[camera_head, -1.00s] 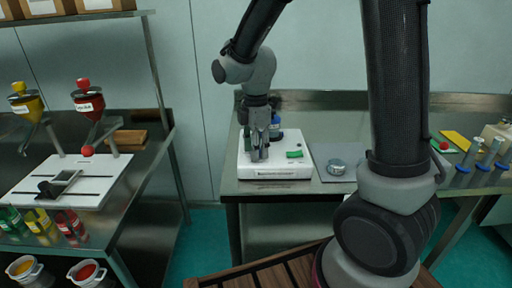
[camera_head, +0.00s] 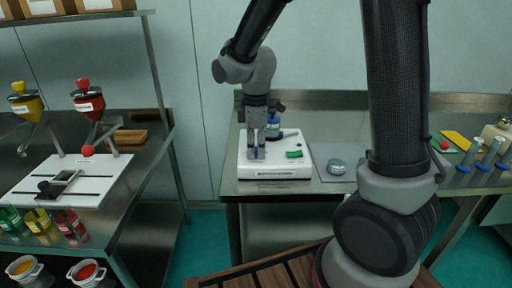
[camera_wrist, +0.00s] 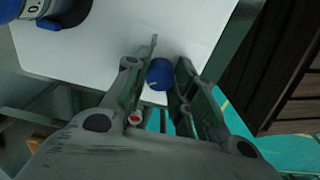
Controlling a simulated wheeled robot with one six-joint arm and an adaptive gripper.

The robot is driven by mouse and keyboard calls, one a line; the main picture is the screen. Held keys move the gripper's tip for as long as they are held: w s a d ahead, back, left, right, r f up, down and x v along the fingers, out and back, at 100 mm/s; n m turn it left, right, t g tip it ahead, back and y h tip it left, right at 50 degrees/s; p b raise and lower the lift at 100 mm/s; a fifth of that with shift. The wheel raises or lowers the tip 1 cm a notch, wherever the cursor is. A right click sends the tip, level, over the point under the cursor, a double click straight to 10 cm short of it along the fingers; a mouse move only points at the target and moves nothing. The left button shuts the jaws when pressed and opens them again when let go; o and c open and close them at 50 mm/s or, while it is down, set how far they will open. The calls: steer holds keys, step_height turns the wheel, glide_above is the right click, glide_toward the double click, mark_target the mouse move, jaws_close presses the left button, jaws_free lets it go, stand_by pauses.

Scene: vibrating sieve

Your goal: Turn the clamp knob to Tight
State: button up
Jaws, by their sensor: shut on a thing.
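The white sieve machine (camera_head: 282,171) stands on the steel bench in the head view, and its white top fills much of the wrist view (camera_wrist: 110,45). The blue clamp knob (camera_wrist: 159,74) has a small pale mark and sits near the machine's edge. My gripper (camera_head: 257,152) points down over the front left of the machine. In the wrist view its fingers (camera_wrist: 163,82) stand on either side of the knob, shut on it. Any Tight label is not readable here.
A blue-banded container (camera_head: 273,128) stands on the machine behind my gripper. A green switch (camera_head: 294,154) is to the right. A round metal dish (camera_head: 337,166) lies on the grey mat farther right. A shelf with funnels (camera_head: 88,98) stands at left.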

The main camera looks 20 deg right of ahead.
mark_target(256, 149)
steer(key=m, duration=0.4)
steer(key=shift+m, duration=0.3)
steer(key=m, duration=1.4)
steer(key=shift+m, duration=0.4)
steer(key=o, duration=1.1)
steer(key=shift+c, duration=0.2)
step_height(256, 149, up, 12)
